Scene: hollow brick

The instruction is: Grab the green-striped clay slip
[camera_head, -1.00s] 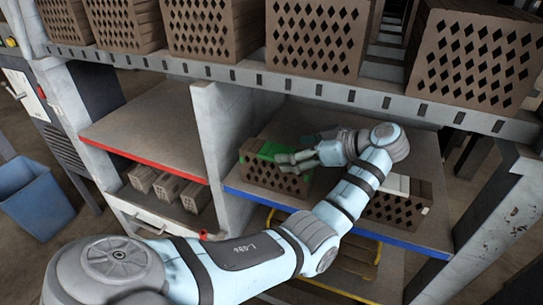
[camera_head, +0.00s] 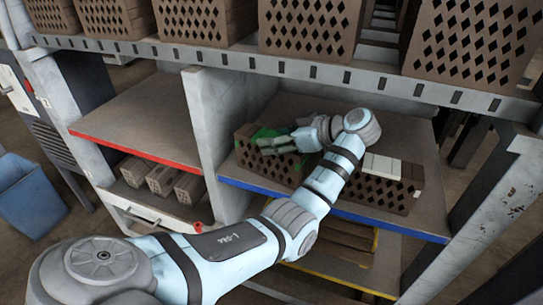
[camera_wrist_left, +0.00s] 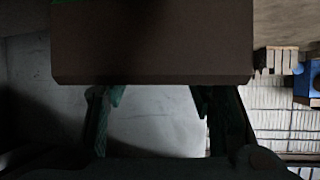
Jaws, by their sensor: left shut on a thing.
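The green-striped clay slip is a brown perforated brick (camera_head: 262,170) with green on its top, at the left of the blue-edged shelf (camera_head: 335,205). My left gripper (camera_head: 274,146) is shut on it from above right and covers part of its top. In the left wrist view the brick (camera_wrist_left: 150,45) fills the top as a dark brown block, with a thin green edge at its upper left. The two fingers (camera_wrist_left: 160,105) reach up to it; their contact is hidden behind it. My right gripper is not in view.
A white-striped brick (camera_head: 390,188) stands to the right on the same shelf. A grey upright (camera_head: 211,125) closes the left side. A perforated-brick row (camera_head: 310,28) sits on the shelf above. The red-edged shelf (camera_head: 140,115) at left is bare.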

